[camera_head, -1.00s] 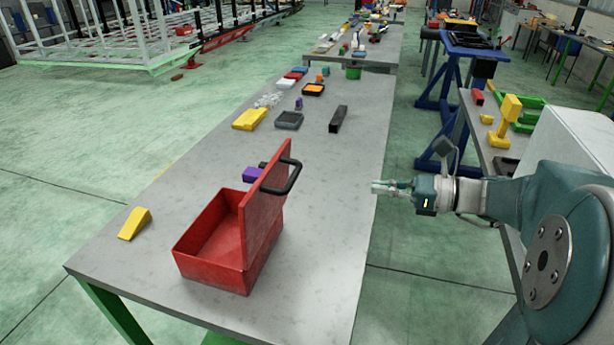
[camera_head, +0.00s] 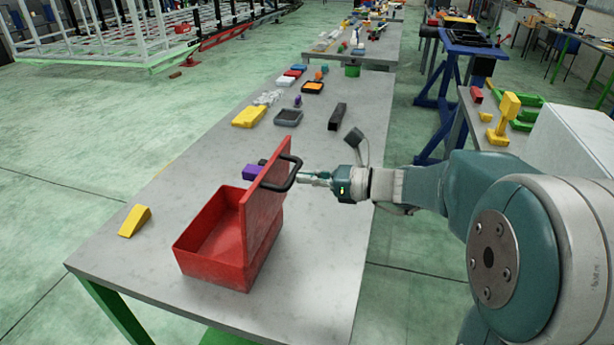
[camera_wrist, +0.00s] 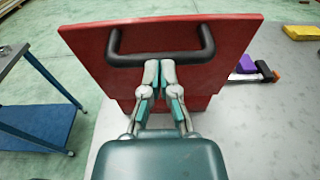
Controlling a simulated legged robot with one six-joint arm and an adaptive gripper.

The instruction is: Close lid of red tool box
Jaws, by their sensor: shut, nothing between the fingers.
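The red tool box (camera_head: 215,262) stands open on the grey table, its inside empty. Its lid (camera_head: 263,215) stands upright on the right side of the box, with a black handle (camera_head: 287,176) on the lid's outer face near the top. In the wrist view the lid (camera_wrist: 100,44) faces me, with the handle (camera_wrist: 160,59) across it. My gripper (camera_head: 305,178) is shut and empty, just right of the handle; its fingertips (camera_wrist: 160,66) overlap the handle's lower edge in the wrist view. I cannot tell whether they touch it.
A yellow wedge (camera_head: 134,220) lies left of the box. A dark bar (camera_head: 337,117) and several small items lie farther back. The table (camera_head: 322,262) is clear right of the box.

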